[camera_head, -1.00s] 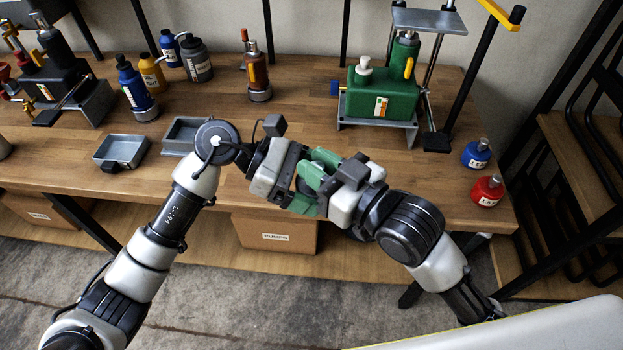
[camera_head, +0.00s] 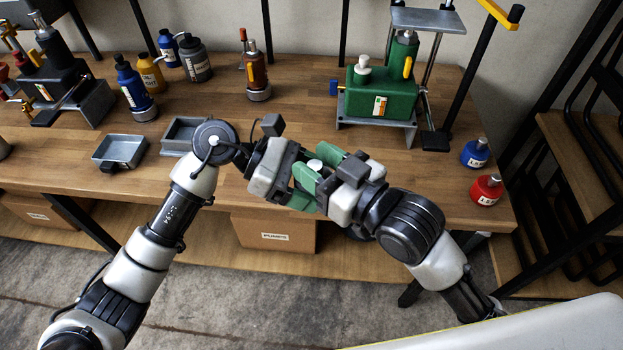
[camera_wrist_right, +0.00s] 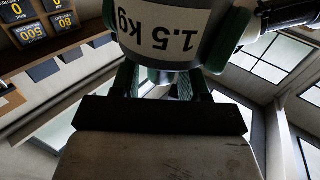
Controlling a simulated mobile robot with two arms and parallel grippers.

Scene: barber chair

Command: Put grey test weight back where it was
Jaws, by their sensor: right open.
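The test weight sits between my two grippers, above the table's front edge. Its pale knob (camera_head: 314,164) shows between green fingers in the head view. In the right wrist view the weight (camera_wrist_right: 165,42) is close up, with a white "1.5 kg" label upside down and green fingers beside it. My right gripper (camera_head: 322,172) is open around or right beside the weight; contact is unclear. My left gripper (camera_head: 291,178) meets it from the left. Its fingertips are largely hidden, so its grip on the weight is unclear.
Two grey trays (camera_head: 120,150) lie at the front left. A cardboard box (camera_head: 275,238) is below.

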